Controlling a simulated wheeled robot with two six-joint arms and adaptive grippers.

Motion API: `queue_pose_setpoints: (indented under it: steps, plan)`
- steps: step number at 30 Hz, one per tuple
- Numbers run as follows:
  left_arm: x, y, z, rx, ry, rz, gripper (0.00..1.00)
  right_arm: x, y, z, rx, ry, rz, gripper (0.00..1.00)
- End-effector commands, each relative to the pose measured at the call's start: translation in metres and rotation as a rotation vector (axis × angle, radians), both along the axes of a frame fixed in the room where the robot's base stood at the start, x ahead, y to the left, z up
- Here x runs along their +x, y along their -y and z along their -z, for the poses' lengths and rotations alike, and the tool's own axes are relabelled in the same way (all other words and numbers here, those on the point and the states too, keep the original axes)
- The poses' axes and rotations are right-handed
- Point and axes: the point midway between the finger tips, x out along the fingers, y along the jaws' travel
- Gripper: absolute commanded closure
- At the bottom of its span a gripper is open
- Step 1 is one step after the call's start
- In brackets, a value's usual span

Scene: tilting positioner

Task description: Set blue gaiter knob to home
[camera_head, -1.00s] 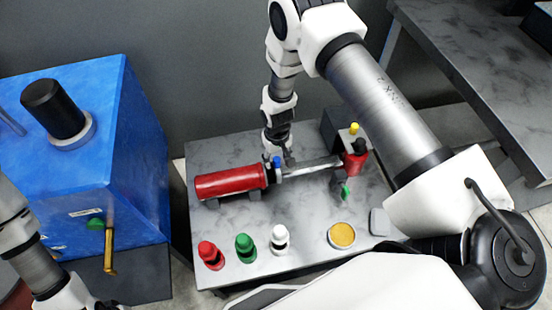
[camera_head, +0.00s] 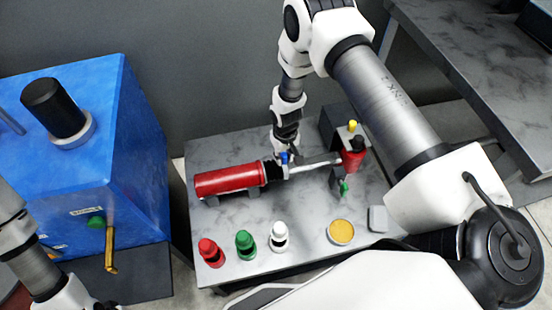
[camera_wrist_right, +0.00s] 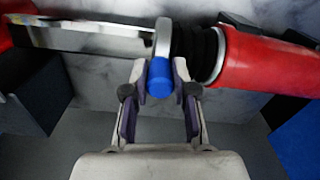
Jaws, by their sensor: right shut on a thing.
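The blue knob (camera_head: 284,158) sits on a metal collar beside the black gaiter (camera_head: 273,171), at the end of the red cylinder (camera_head: 229,181). A bright rod (camera_head: 316,165) runs from the collar to a red fitting (camera_head: 352,160) on the right. In the right wrist view the blue knob (camera_wrist_right: 160,77) stands between the fingertips of my right gripper (camera_wrist_right: 160,86), which is shut on it. The ribbed gaiter (camera_wrist_right: 203,52) lies between collar and red cylinder. My left gripper is out of view; only part of its arm shows at lower left.
Red (camera_head: 210,252), green (camera_head: 245,244) and white (camera_head: 279,237) knobs stand along the front of the grey bench (camera_head: 300,255). A yellow-topped disc (camera_head: 341,232) is to their right. A blue cabinet (camera_head: 130,150) with a brass lever (camera_head: 111,249) stands left.

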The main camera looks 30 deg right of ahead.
Motion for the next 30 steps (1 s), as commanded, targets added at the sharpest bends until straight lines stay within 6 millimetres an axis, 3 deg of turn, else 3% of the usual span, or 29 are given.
queue_pose_setpoints:
  steps: [9, 15, 21, 30]
  plan:
    - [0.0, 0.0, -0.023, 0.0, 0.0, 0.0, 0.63, -0.015, 0.081, -0.004, 0.0, 0.0, 0.007, 1.0]
    - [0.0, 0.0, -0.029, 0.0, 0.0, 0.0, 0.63, -0.025, 0.119, -0.002, 0.0, -0.001, 0.004, 1.0]
    - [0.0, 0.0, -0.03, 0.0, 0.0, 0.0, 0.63, -0.029, 0.135, -0.001, 0.0, 0.0, 0.002, 1.0]
    - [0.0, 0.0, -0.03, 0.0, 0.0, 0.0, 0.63, -0.03, 0.137, 0.0, 0.0, 0.0, 0.001, 1.0]
